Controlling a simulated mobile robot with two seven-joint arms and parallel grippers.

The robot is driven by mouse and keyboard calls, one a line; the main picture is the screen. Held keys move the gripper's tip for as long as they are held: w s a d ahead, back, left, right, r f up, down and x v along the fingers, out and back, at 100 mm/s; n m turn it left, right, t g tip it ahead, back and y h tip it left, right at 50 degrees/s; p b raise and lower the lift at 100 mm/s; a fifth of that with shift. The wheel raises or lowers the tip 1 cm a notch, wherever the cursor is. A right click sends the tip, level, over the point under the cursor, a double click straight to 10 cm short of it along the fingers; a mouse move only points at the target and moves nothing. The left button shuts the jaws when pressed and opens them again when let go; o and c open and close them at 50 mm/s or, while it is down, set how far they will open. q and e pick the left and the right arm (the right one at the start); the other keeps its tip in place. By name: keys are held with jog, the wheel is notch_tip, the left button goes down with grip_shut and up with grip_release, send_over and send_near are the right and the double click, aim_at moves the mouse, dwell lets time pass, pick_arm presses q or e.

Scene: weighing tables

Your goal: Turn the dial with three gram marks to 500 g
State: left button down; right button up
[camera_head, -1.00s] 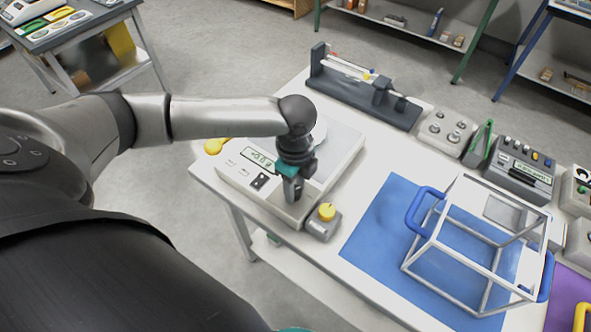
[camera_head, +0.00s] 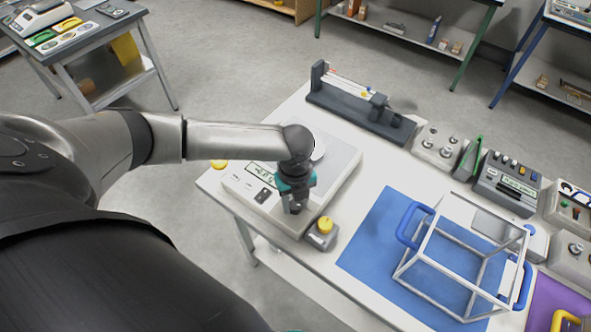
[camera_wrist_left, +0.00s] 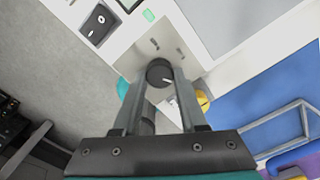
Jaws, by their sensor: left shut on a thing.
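The dial (camera_wrist_left: 160,72) is a round dark knob with a white pointer line, on the pale front part of the weighing scale (camera_head: 340,165). In the left wrist view its pointer points to the right and slightly down. Short marks show on the panel above it, but their labels are too small to read. My left gripper (camera_head: 295,208) comes down over the scale's front corner, and its two fingers (camera_wrist_left: 159,80) are closed on either side of the dial. In the head view the gripper hides the dial. My right gripper is in neither view.
A grey box with a yellow knob (camera_head: 325,226) stands right beside the scale's front corner. A white frame with blue handles (camera_head: 411,226) stands on a blue mat (camera_head: 372,240). A dark rail device (camera_head: 350,103) and several instrument boxes line the back.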

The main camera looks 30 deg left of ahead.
aim_at(295, 206)
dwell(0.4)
pick_arm(q)
jog(key=shift+c, duration=2.2)
grip_release()
jog(key=shift+r, duration=0.1)
notch_tip(295, 206, up, 15)
jog(key=p, duration=0.1)
jog(key=shift+p, duration=0.4)
